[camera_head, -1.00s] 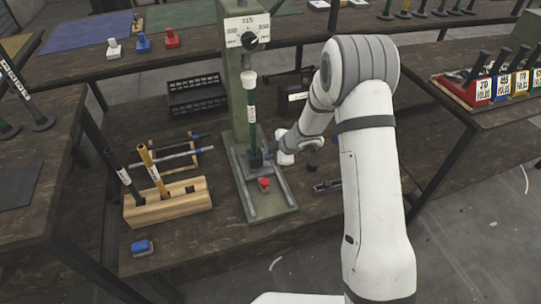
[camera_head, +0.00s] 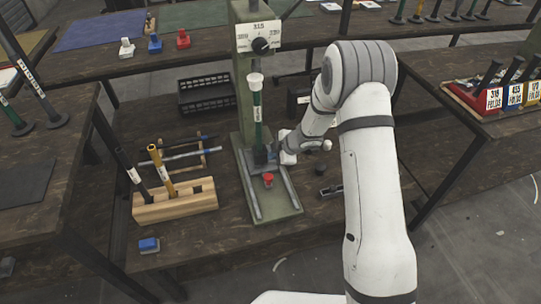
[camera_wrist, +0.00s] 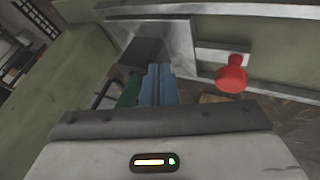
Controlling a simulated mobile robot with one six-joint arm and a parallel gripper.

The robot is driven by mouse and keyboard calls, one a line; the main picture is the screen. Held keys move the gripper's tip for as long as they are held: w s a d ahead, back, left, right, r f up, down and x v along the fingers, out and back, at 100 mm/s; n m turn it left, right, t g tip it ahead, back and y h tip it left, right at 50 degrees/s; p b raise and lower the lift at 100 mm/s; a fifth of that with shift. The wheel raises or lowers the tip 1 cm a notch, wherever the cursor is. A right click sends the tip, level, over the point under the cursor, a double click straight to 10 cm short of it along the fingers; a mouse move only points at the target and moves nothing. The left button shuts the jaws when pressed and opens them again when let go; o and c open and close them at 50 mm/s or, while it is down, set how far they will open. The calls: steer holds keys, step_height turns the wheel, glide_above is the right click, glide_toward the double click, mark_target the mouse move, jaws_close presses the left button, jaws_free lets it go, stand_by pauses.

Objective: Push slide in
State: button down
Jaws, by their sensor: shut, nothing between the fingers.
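The green rivet press (camera_head: 243,105) stands mid-table with a dial marked 315 on top and a green rod with a white cap hanging in front of its column. Its base has two metal rails (camera_head: 250,190), with a grey slide plate between them at the column's foot. A red knob (camera_head: 268,179) sits on the base in front of the slide; it also shows in the wrist view (camera_wrist: 231,78). My gripper (camera_head: 273,158) is at the right side of the slide area. Its blue fingers (camera_wrist: 158,84) are shut and empty, pointing at the metal parts; contact is unclear.
A wooden block (camera_head: 175,203) with black and yellow rods stands left of the press. A blue-topped piece (camera_head: 149,245) lies at the front left. A black crate (camera_head: 207,95) is behind. A small dark metal part (camera_head: 331,190) lies right of the base.

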steer(key=s, duration=0.3)
steer(key=shift+s+d+f+b, duration=0.15)
steer(key=shift+d+b, duration=0.2)
steer(key=shift+b, duration=0.05)
steer(key=p+v, duration=0.3)
steer(key=v, duration=0.7)
steer(key=shift+p, duration=0.3)
steer(key=d+r+m+t+h+p, duration=0.2)
steer(key=d+r+m+h+p, duration=0.15)
steer(key=d+r, duration=0.45)
steer(key=d+r+m+t+h+p, duration=0.25)
steer(key=d+r+m, duration=0.2)
steer(key=r, duration=0.75)
steer(key=s+d+r+m+g+h+p, duration=0.25)
steer(key=s+d+r+m, duration=0.25)
steer(key=s+r+m, duration=0.4)
steer(key=s+a+r+m+g+y+p, duration=0.1)
steer(key=s+r+m, duration=0.1)
steer(key=s, duration=0.7)
steer(key=s+a+r+m+g+y+p, duration=0.1)
steer(key=s+a+r+m+g+p, duration=0.1)
steer(key=s, duration=0.7)
steer(key=shift+r, duration=0.2)
